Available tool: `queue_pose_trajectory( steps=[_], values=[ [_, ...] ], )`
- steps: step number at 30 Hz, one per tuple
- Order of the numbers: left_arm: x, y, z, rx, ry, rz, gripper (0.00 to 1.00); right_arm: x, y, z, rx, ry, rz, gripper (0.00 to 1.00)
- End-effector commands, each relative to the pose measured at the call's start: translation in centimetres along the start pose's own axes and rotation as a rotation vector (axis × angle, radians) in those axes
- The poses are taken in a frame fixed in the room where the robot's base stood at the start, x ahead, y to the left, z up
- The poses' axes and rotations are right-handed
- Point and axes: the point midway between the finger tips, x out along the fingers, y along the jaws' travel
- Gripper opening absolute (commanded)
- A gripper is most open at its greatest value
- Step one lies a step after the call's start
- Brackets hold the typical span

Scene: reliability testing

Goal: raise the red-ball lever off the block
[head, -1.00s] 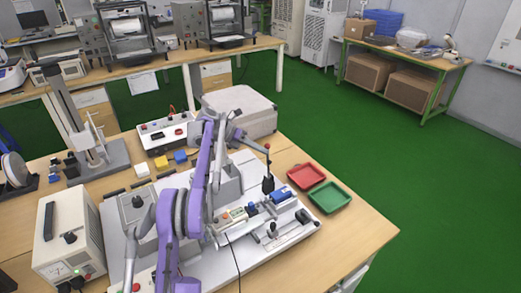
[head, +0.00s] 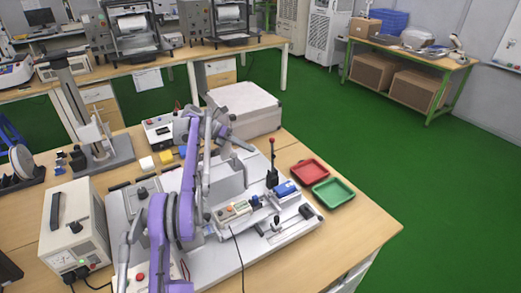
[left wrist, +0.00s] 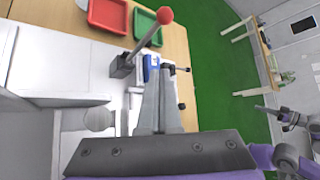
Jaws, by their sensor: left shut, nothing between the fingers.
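The red-ball lever stands upright on the bench plate, its red ball (head: 272,140) on a thin stem above a dark block (head: 272,179). In the left wrist view the red ball (left wrist: 165,15) is at the top, and the stem slants down to the grey block (left wrist: 122,66). My left gripper (head: 256,150) is shut and empty, a short way left of the stem in the head view. Its closed fingers (left wrist: 157,72) show in the left wrist view, pointing toward the lever, with no clear contact.
A red tray (head: 309,172) and a green tray (head: 333,192) lie to the right of the lever. A blue part (head: 287,188) and a small panel with buttons (head: 234,210) are near the block. A white case (head: 244,108) stands behind.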

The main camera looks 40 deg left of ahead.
Motion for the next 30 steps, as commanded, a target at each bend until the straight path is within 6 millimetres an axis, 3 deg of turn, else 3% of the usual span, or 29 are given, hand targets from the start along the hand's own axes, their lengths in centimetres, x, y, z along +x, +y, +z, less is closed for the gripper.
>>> queue_pose_trajectory(
  steps=[3,9,26,30],
  values=[
    [-1.6,0.9,-0.2,0.001,-0.001,0.000,0.00,-0.2,0.0,-0.2,0.000,0.002,0.000,0.00],
    [-2.6,1.6,-0.5,0.002,0.001,-0.002,0.00,-0.3,0.0,-0.3,0.000,0.003,0.000,0.00],
    [-2.6,1.6,-0.6,0.001,0.002,-0.002,0.00,-0.2,0.0,-0.3,0.000,0.003,0.000,0.00],
    [-1.9,0.7,-0.3,0.044,0.016,0.009,0.00,-0.2,0.0,-0.3,0.000,0.003,0.000,0.00]
  ],
)
